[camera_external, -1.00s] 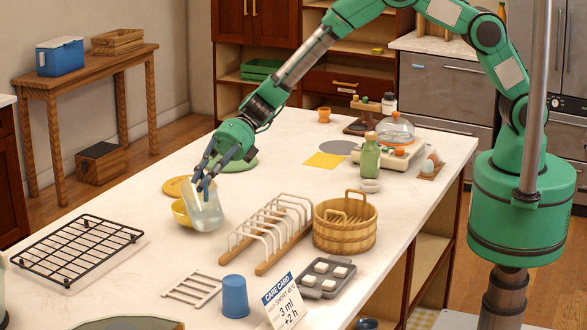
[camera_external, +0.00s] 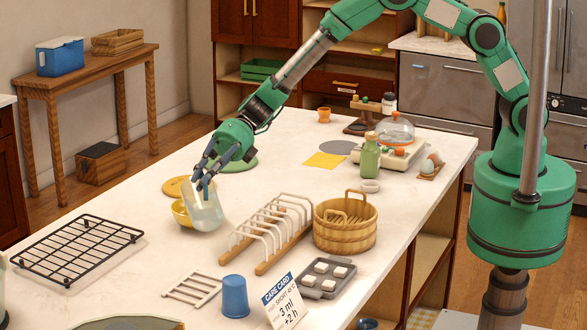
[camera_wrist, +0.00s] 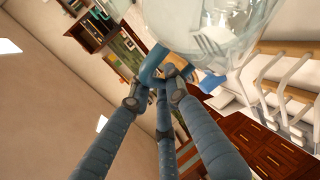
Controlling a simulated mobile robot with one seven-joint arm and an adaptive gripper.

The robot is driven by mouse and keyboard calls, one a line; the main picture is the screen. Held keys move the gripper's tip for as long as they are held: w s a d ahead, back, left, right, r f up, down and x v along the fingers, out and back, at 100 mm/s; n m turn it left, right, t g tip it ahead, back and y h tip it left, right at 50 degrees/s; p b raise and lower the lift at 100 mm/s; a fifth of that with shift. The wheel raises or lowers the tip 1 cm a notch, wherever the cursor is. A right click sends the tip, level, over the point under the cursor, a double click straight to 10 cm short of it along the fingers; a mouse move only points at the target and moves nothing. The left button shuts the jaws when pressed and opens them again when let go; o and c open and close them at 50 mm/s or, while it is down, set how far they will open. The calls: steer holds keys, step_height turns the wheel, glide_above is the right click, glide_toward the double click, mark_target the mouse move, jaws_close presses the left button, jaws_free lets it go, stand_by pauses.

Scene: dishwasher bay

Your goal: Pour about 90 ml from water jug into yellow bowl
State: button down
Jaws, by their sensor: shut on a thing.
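The clear water jug (camera_external: 207,214) is held by my gripper (camera_external: 203,183) above the pale counter. It is tilted, leaning toward the yellow bowl (camera_external: 180,212), which stands just left of it and is partly hidden behind it. Whether the jug touches the bowl, and any stream or water level in the bowl, I cannot tell. In the wrist view my gripper's dark blue-grey fingers (camera_wrist: 160,85) are closed at the jug's blue handle (camera_wrist: 153,66), and the clear jug body (camera_wrist: 225,30) fills the top.
A yellow-orange disc (camera_external: 176,185) and a green plate (camera_external: 240,163) lie behind the bowl. A white rack with wooden rails (camera_external: 268,232) stands to the right, near a wooden basket (camera_external: 345,228). A black wire rack (camera_external: 77,248) lies left. A blue cup (camera_external: 234,297) stands in front.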

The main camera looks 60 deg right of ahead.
mark_target(207, 206)
steer(key=shift+w+d+r+m+y+p, duration=0.3)
steer(key=shift+w+d+r+y+p, duration=0.15)
steer(key=shift+w+d+p, duration=0.3)
stand_by(0.8)
steer(key=shift+s+a+f+h+b, duration=0.35)
steer(key=shift+s+a+f+b, duration=0.1)
steer(key=shift+s+a+b, duration=0.4)
steer(key=shift+s+a+r+n+h+p, duration=0.15)
steer(key=shift+s+a+n+h+p, duration=0.1)
steer(key=shift+n+h+p, duration=0.25)
steer(key=shift+s+a+n+t+p, duration=0.3)
steer(key=shift+s+a+p, duration=0.1)
steer(key=shift+p, duration=0.1)
steer(key=shift+s+a+f+h, duration=0.1)
steer(key=shift+f+h, duration=0.3)
steer(key=shift+f, duration=0.3)
steer(key=shift+s+a+f+n+t+h, duration=0.55)
steer(key=shift+f+n+t+h, duration=0.05)
steer(key=shift+f+h, duration=0.2)
